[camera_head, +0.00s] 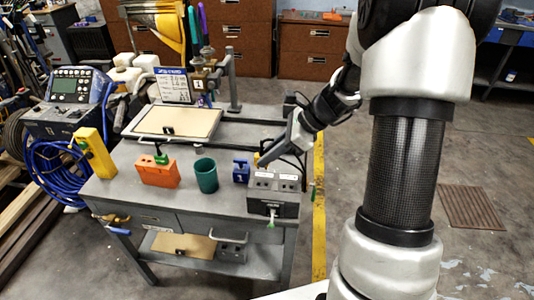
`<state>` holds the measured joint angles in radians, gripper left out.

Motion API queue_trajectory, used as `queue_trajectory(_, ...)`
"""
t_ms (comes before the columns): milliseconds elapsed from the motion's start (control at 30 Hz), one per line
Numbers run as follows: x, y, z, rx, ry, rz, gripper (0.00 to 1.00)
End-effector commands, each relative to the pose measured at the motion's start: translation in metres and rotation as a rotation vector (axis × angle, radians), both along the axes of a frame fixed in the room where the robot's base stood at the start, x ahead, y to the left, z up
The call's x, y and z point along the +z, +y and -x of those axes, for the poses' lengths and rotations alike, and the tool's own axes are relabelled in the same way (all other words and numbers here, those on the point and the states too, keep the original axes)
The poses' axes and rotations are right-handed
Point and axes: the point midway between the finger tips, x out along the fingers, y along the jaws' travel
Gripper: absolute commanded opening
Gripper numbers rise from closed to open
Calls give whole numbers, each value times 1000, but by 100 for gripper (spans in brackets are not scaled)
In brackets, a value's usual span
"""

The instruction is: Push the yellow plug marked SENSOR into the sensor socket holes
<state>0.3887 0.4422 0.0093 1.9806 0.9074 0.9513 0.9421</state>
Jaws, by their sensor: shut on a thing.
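My gripper (262,162) reaches in from the right, over the back of the grey socket box (273,207) at the right end of the workbench. It is shut on a small yellow thing, likely the yellow plug (257,159), of which only a sliver shows; its SENSOR marking cannot be read. The box has white labels and dark holes on its top. The plug seems apart from the holes, behind and left of them, but the exact gap is hard to tell. A green piece hangs at the box's front.
Left of the box stand a blue block (241,171) marked 1, a green cup (205,175), an orange block (157,171) and a yellow box (96,153). A framed tan board (178,122) lies behind. Black cables run near my gripper.

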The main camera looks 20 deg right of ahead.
Motion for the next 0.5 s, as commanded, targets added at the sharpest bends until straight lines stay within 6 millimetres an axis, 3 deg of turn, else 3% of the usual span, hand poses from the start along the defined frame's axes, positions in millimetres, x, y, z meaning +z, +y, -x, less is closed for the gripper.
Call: queue_trajectory(500,-47,0,0,-4,0,0,0)
